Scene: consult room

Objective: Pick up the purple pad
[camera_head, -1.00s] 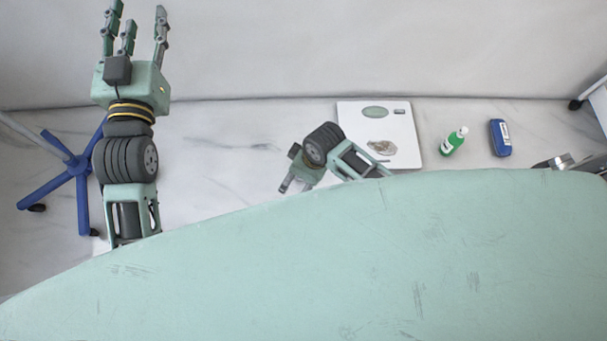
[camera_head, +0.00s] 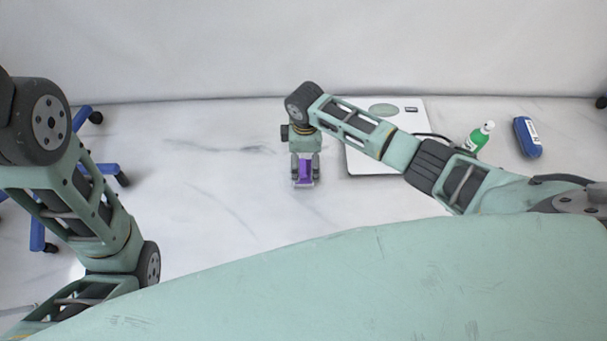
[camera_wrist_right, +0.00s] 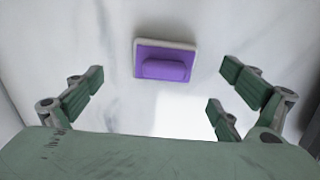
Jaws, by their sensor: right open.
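The purple pad (camera_wrist_right: 165,66) lies on the white marbled tabletop in the right wrist view, a purple block with a raised grip on a pale base. In the head view the purple pad (camera_head: 305,170) shows between the fingers of my right gripper (camera_head: 305,180). In the right wrist view my right gripper (camera_wrist_right: 165,100) is open, with its fingers spread to either side and the pad ahead of them, touching none. My left gripper is outside the head view; only my left arm shows at the left.
A white scale (camera_head: 365,163) lies right of the right gripper, partly under my right arm. A green bottle (camera_head: 478,138) and a blue case (camera_head: 527,137) stand farther right. A blue wheeled stand (camera_head: 110,169) is at the left. The tabletop left of the pad is clear.

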